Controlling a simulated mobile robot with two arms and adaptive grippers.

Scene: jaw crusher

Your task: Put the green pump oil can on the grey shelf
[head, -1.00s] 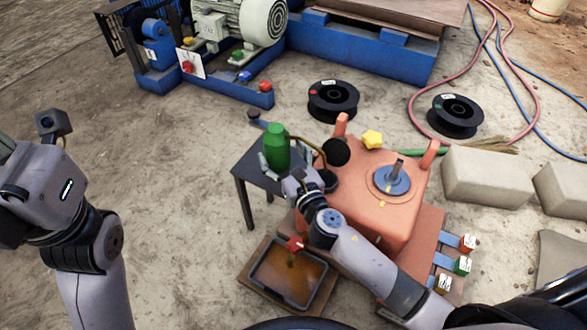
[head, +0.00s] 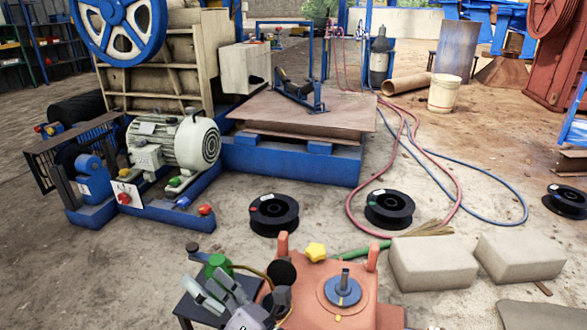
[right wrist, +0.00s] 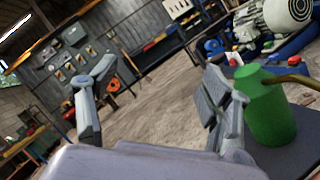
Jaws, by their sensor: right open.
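The green pump oil can (head: 218,266) stands upright on a small dark table (head: 190,309) at the bottom of the head view. Its thin brass spout reaches right. My right gripper (head: 226,290) is just in front of it and partly hides it. In the right wrist view my right gripper (right wrist: 155,98) is open, with nothing between its fingers. The can (right wrist: 270,112) there stands outside the jaws, beyond the right finger. My left gripper is out of view. I cannot pick out a grey shelf for certain; racks (head: 60,45) stand far back left.
An orange machine (head: 330,310) with a yellow knob is right of the can. Black spools (head: 273,214), a blue motor frame (head: 160,205) and pale blocks (head: 432,262) lie beyond. Hoses cross the floor at right. Open floor (head: 70,260) lies at left.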

